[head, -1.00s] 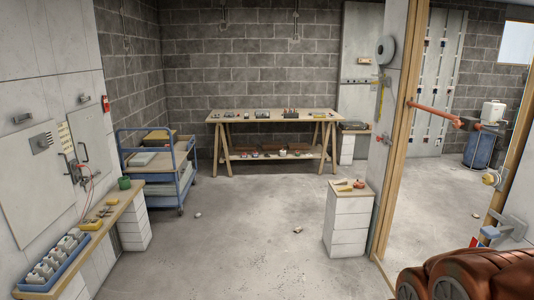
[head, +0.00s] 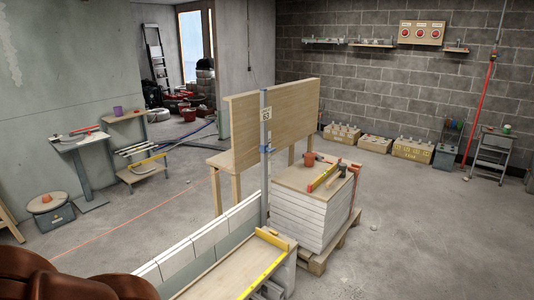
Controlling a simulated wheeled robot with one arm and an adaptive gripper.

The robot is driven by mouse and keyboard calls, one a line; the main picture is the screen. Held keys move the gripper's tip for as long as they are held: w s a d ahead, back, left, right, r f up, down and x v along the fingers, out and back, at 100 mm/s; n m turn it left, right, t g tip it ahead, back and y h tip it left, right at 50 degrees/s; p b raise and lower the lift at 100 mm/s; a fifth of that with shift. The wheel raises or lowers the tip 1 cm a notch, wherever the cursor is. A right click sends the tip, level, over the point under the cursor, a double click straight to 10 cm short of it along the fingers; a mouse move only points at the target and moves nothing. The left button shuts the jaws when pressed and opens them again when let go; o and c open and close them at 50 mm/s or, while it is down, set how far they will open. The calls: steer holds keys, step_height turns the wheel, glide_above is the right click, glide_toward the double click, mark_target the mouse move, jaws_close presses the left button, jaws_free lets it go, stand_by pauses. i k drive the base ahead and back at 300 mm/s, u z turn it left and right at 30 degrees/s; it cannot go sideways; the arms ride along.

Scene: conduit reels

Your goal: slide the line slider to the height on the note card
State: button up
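A grey upright post (head: 265,185) stands at the end of a low block wall, in front of a wooden panel. A blue slider (head: 265,149) sits around or against the post, a little above its middle. A small pale card (head: 266,113) with dark marks is on the post above the slider. The marks look like 60 but are too small to read surely. My gripper is not in view.
The low block wall (head: 205,240) and a plank with a yellow level (head: 262,279) lie in front of the post. A pallet stack (head: 300,214) stands to its right. Open floor (head: 410,230) lies further right. An orange line (head: 133,217) crosses the left floor.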

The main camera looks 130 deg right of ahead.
mark_target(265, 149)
steer(key=u, duration=5.4)
steer(key=i, duration=1.1)
steer(key=u, duration=2.6)
